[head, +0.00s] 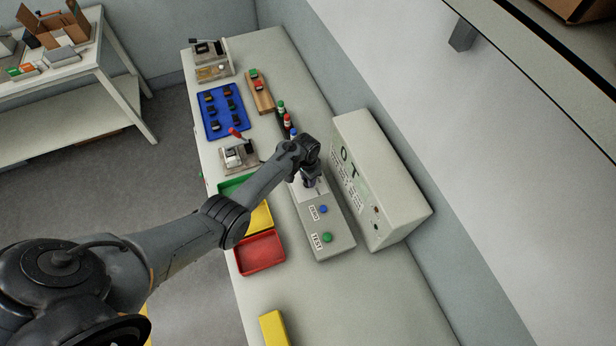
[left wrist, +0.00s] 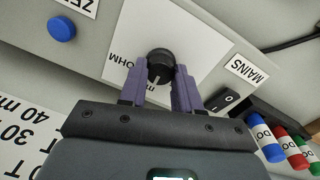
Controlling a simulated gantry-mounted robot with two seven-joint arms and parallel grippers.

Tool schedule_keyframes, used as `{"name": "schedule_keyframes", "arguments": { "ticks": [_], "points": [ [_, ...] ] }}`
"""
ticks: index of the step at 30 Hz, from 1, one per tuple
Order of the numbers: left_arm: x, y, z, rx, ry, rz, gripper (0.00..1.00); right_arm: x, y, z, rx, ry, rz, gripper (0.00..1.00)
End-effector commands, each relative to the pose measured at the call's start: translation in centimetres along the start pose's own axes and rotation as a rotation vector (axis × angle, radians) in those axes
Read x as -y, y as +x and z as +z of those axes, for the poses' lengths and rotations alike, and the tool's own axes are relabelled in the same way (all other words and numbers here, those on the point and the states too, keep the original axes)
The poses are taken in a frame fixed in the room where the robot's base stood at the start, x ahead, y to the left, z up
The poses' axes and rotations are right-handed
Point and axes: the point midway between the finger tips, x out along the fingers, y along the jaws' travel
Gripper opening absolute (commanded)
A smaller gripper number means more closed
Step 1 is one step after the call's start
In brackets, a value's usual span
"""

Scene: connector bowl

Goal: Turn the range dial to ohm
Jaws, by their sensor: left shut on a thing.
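The range dial (left wrist: 160,62) is a black round knob on a white plate (left wrist: 190,30) in the left wrist view. An OHM label (left wrist: 122,61) is printed on the plate to the left of the knob, with another, partly hidden label below it. My left gripper (left wrist: 160,75) has its two purple fingers on either side of the knob and is shut on it. I cannot tell clearly where the dial's mark points. In the head view my left gripper (head: 311,181) is over the grey control box (head: 334,240) and hides the dial. My right gripper is not in view.
A MAINS switch (left wrist: 222,101) is beside the dial plate. A tall display box (head: 395,205) stands at right. Red tray (head: 260,268) and blue tray (head: 205,120) lie at left.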

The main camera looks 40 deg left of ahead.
Motion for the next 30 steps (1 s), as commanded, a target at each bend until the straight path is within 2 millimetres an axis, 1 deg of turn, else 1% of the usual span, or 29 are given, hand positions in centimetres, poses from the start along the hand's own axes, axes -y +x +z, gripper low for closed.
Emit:
{"name": "schedule_keyframes", "arguments": {
  "ticks": [13, 24, 30],
  "points": [
    [0.04, -0.01, -0.08, 0.019, 0.424, -0.002, 0.02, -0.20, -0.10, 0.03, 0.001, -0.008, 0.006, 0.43],
    [-0.11, 0.09, -0.08, 0.036, 0.769, -0.001, 0.02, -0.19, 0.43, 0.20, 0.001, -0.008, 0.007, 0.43],
    [-0.13, 0.08, -0.08, 0.042, 0.920, -0.001, 0.02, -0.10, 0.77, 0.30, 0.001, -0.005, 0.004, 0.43]
  ]
}}
